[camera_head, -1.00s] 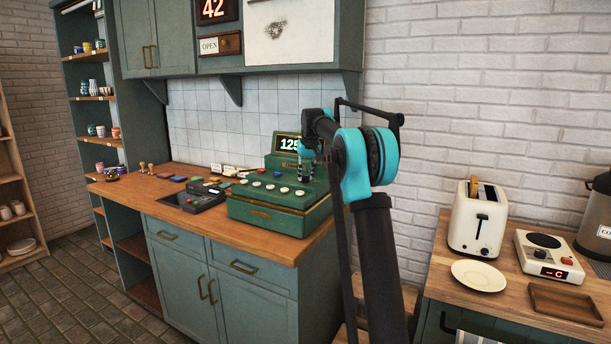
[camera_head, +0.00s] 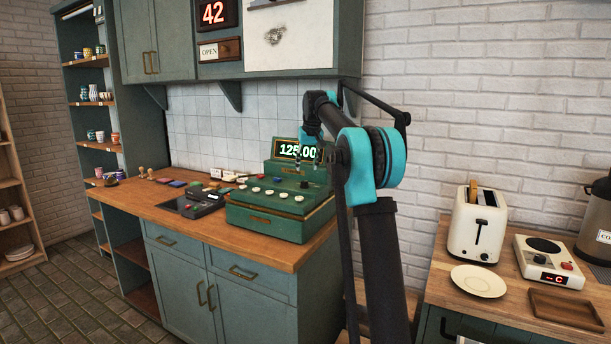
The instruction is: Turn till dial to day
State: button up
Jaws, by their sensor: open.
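A green till (camera_head: 281,203) stands on the wooden counter, with round keys on its sloped top and a lit display reading 125.00 (camera_head: 297,150). I cannot make out its dial; the right side of the till is partly behind my arm. My gripper (camera_head: 309,170) hangs in front of the till's right upper part, near the display's right end. It is small in the picture and open, with nothing seen in it. I cannot tell whether it touches the till.
A dark card reader (camera_head: 200,203) sits left of the till on the counter (camera_head: 150,205). Small coloured items lie behind it. A wall cabinet (camera_head: 160,40) hangs above. At right, a toaster (camera_head: 478,225), a plate (camera_head: 478,281) and a small hotplate (camera_head: 548,262) stand on another table.

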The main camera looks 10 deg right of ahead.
jog(key=shift+v, duration=2.1)
jog(key=s+d+f, duration=0.1)
jog(key=s+f, duration=1.1)
jog(key=s, duration=0.5)
jog(key=s+d+f+m, duration=0.1)
jog(key=s+f, duration=1.2)
jog(key=s, duration=0.4)
jog(key=s+d+f, duration=0.1)
jog(key=s+f, duration=1.2)
jog(key=s, duration=0.3)
jog(key=shift+s+d+m+h, duration=0.3)
jog(key=shift+s+d, duration=0.05)
jog(key=shift+s, duration=0.05)
